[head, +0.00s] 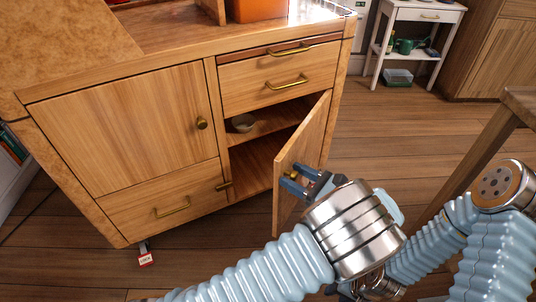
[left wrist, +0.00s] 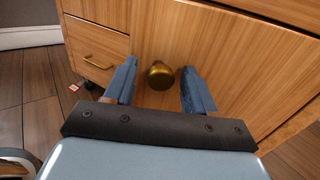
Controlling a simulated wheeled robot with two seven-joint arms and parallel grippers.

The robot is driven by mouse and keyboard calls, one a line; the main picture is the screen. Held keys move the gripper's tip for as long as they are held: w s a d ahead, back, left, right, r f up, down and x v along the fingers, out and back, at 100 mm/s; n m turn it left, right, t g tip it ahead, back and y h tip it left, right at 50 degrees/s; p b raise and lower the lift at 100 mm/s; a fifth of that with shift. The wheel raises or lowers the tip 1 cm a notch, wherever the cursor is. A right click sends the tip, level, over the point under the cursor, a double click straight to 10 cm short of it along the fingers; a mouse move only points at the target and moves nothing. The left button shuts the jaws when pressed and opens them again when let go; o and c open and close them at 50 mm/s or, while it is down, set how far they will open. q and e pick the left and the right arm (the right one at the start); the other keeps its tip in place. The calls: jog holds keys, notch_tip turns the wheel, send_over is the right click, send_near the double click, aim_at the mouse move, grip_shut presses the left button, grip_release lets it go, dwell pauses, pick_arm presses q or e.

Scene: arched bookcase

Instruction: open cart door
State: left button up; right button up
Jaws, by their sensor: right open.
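The wooden cart (head: 160,218) has its right door (head: 308,138) partly open. The door stands out from the cart, and the shelf space behind it shows. My left gripper (head: 298,182) is at the door's brass knob (head: 292,175). In the left wrist view, the fingers (left wrist: 160,88) are spread on both sides of the knob (left wrist: 160,75), with a visible gap on each side. My right gripper (head: 342,290) is low at the bottom edge of the head view, apart from the door, mostly hidden behind my left arm; its jaws are open.
A small bowl (head: 243,123) sits inside the cart. The cart's closed left door (head: 130,130) and drawers (head: 275,80) are beside and above the opening. A wooden table (head: 522,100) stands at right and a white shelf stand (head: 420,14) behind. Floor between is clear.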

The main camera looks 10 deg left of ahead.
pick_arm(q)
jog(key=w+a+m+t+h+b, duration=0.2)
jog(key=a+t, duration=0.1)
jog(key=a, duration=0.5)
jog(key=shift+w+a+m+t+b, duration=0.35)
jog(key=shift+w+m+t, duration=0.05)
